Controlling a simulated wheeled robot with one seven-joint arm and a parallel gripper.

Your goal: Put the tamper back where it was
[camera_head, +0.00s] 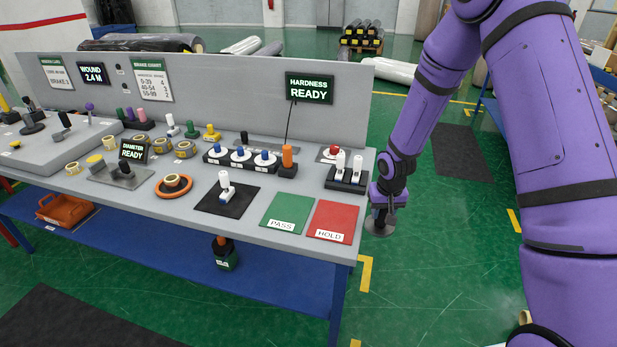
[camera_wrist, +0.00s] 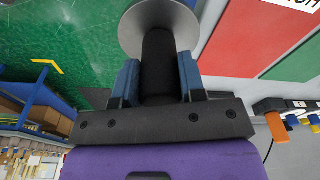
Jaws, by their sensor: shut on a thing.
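The tamper (camera_head: 379,228) has a round grey metal disc and a black handle. It hangs disc-down just beyond the right end of the grey workbench (camera_head: 262,232), over the green floor. My gripper (camera_head: 384,208) is above the disc. In the wrist view, the two blue fingers of my gripper (camera_wrist: 158,78) are shut on the black handle of the tamper (camera_wrist: 158,50), one on each side. The disc shows at the top of that view, partly cut off. The tamper looks apart from the bench edge.
A red HOLD mat (camera_head: 333,220) and a green PASS mat (camera_head: 287,212) lie bare near the bench's right end. A black stand with white-topped pieces (camera_head: 347,178) is behind them. A black mat (camera_head: 226,203) bears a white-and-blue tool. Floor right of the bench is free.

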